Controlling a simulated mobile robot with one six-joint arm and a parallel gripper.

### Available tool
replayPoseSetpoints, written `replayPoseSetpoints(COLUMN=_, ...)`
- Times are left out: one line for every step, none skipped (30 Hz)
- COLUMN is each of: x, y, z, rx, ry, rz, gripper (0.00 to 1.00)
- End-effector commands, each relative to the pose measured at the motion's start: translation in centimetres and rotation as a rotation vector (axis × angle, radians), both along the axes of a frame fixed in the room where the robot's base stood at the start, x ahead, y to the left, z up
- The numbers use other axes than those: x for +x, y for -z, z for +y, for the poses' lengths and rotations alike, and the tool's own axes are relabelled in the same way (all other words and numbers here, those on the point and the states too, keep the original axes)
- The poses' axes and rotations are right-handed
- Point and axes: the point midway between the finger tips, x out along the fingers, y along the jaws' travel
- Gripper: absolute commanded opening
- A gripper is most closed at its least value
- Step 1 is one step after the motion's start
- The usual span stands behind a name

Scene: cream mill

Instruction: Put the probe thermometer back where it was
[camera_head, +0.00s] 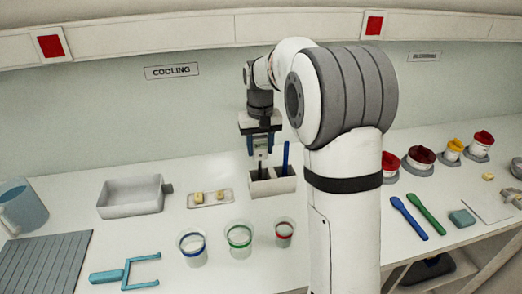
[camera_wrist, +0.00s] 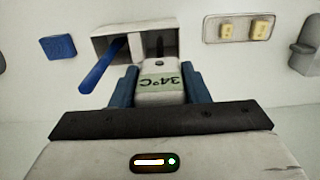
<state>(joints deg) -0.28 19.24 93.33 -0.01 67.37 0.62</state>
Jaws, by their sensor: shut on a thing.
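The probe thermometer (camera_wrist: 162,84) has a pale body with a "34°C" display. My gripper (camera_wrist: 160,88) is shut on this body; in the head view my gripper (camera_head: 261,150) is over the back of the table. The dark probe points down at a white holder (camera_head: 273,188) with two compartments. In the head view it lines up with the left compartment; in the wrist view the holder (camera_wrist: 104,46) shows it at the right one. I cannot tell how deep the tip is. A blue stick (camera_head: 285,157) leans in the other compartment.
A small tray (camera_head: 225,197) with yellow pieces lies left of the holder, with a grey pan (camera_head: 130,199) beyond. Cups with blue (camera_head: 192,247), green (camera_head: 239,239) and red (camera_head: 284,232) rims stand in front. A blue square (camera_wrist: 58,47) lies beside the holder.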

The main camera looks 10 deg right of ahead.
Motion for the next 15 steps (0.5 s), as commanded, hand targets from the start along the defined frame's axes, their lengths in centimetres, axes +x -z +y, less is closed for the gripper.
replayPoseSetpoints(x=0.0, y=0.8, z=0.0, rx=0.000, ry=-0.001, rz=0.004, gripper=0.22)
replayPoseSetpoints(x=0.0, y=1.2, z=0.1, rx=0.000, ry=-0.001, rz=0.003, gripper=0.22)
replayPoseSetpoints(x=-0.1, y=1.5, z=0.1, rx=0.000, ry=-0.001, rz=0.003, gripper=0.22)
replayPoseSetpoints(x=0.0, y=1.6, z=0.1, rx=0.000, ry=-0.002, rz=0.002, gripper=0.22)
replayPoseSetpoints(x=0.0, y=1.6, z=0.1, rx=0.000, ry=-0.002, rz=0.001, gripper=0.22)
replayPoseSetpoints(x=0.0, y=1.6, z=0.1, rx=0.000, ry=-0.002, rz=0.000, gripper=0.22)
replayPoseSetpoints(x=0.0, y=1.6, z=0.1, rx=0.000, ry=-0.002, rz=0.000, gripper=0.22)
replayPoseSetpoints(x=0.0, y=1.6, z=0.1, rx=0.000, ry=-0.002, rz=0.000, gripper=0.22)
replayPoseSetpoints(x=0.0, y=1.6, z=0.1, rx=0.000, ry=-0.002, rz=0.000, gripper=0.22)
replayPoseSetpoints(x=0.0, y=1.6, z=0.1, rx=0.000, ry=-0.002, rz=0.000, gripper=0.22)
replayPoseSetpoints(x=0.0, y=1.6, z=0.1, rx=0.000, ry=-0.002, rz=0.000, gripper=0.22)
replayPoseSetpoints(x=0.0, y=1.8, z=0.1, rx=0.000, ry=-0.002, rz=0.001, gripper=0.22)
replayPoseSetpoints(x=0.0, y=1.9, z=0.1, rx=0.000, ry=-0.003, rz=0.001, gripper=0.22)
replayPoseSetpoints(x=0.0, y=2.0, z=0.1, rx=0.000, ry=-0.003, rz=0.000, gripper=0.22)
replayPoseSetpoints(x=0.0, y=1.9, z=0.1, rx=0.000, ry=-0.003, rz=0.000, gripper=0.45)
